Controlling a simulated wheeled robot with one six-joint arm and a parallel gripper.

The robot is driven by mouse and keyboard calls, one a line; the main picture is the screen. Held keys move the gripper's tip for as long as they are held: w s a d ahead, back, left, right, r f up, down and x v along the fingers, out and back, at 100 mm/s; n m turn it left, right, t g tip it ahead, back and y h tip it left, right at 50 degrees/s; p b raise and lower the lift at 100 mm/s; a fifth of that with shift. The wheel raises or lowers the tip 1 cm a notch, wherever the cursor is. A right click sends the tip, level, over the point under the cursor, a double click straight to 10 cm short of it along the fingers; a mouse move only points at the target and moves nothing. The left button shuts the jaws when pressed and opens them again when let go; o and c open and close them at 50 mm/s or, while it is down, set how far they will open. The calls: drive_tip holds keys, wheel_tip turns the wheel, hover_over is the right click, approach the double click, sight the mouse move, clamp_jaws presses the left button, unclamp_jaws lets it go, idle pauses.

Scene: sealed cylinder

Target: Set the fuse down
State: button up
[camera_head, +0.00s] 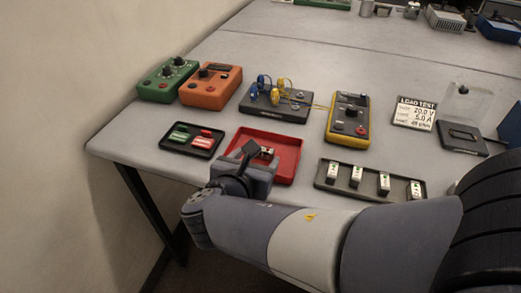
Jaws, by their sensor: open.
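A small fuse (267,151), whitish with dark parts, shows in the red tray (288,142), right by the fingertips of my gripper (258,153). My gripper is open and reaches over the tray's front left part. Its fingers and body hide part of the tray. I cannot tell whether a finger still touches the fuse. Several similar white fuses with green marks stand in a row in a long dark tray (346,185) to the right.
A black tray (176,149) with green and red pieces lies left of the red tray. Behind are a green box (167,82), an orange box (211,86), a dark board with wires (292,107) and a yellow meter (348,118). A load test card (414,112) stands right.

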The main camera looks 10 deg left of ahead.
drive_tip(key=v, duration=0.6)
